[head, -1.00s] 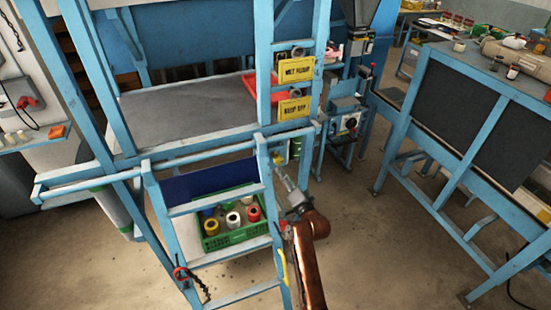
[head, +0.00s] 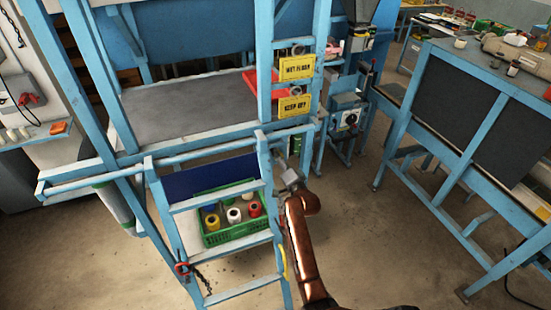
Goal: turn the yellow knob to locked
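I cannot make out a yellow knob for certain. A small curved yellow piece (head: 284,262) shows on the right leg of the blue steps. A control box with a dark dial on a pale plate (head: 349,118) stands behind, to the right of the blue frame. My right arm, copper coloured, rises from the bottom, and its grey gripper (head: 288,174) is at the upper right of the steps, partly hidden by the blue post. Its fingers are too small and covered to judge. It appears short of the dial in the picture. My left gripper is out of view.
Two yellow signs, an upper one (head: 297,67) and a lower one (head: 294,106), hang on the frame. A blue bench (head: 450,100) stands right. The floor between is clear.

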